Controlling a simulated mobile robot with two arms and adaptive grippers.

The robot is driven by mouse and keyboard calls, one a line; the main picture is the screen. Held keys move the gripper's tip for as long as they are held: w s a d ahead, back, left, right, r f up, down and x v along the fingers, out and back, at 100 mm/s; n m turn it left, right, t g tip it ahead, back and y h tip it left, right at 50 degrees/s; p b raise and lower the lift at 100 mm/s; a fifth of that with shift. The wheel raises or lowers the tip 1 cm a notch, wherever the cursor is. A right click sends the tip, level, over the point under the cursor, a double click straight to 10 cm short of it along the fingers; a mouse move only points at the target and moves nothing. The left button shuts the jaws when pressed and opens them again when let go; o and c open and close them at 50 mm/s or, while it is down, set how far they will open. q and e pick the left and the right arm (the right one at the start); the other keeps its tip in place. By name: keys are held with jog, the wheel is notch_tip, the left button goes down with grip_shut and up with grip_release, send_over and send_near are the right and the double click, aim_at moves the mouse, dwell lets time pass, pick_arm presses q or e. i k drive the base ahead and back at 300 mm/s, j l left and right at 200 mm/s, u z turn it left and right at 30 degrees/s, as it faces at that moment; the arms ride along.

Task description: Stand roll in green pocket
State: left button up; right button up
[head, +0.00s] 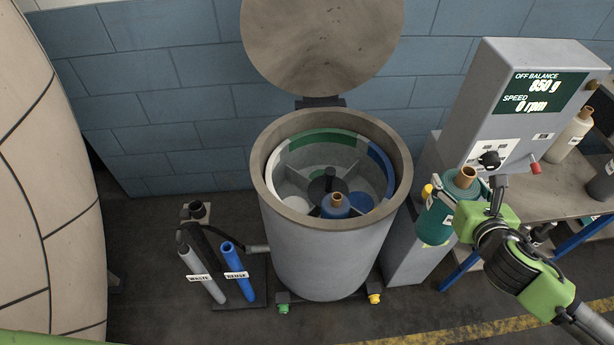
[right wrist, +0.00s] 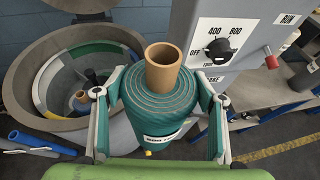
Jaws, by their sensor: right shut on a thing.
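My right gripper (head: 472,200) is shut on a teal-green roll (head: 437,215) with a brown core and a white label. It holds the roll about upright, right of the drum and in front of the control box. In the right wrist view the fingers clasp the roll (right wrist: 160,105) from both sides. The open drum (head: 325,235) has a green rim section (head: 325,138) at the back, marking the green pocket, whose visible part holds no roll. A blue roll (head: 335,207) with a brown core stands in the front of the drum. My left gripper is out of view.
The round lid (head: 320,40) stands raised behind the drum. The control box (head: 520,100), reading 850 g and 0 rpm, stands right of it. A bench (head: 555,180) holds a cream roll (head: 572,135). Waste and rinse pipes (head: 238,272) stand at the drum's left.

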aim_at(322, 180)
jog(key=i+u, duration=0.2)
jog(key=u, duration=0.3)
jog(key=i+j+u, duration=0.35)
jog(key=i, duration=0.3)
jog(key=j, duration=0.1)
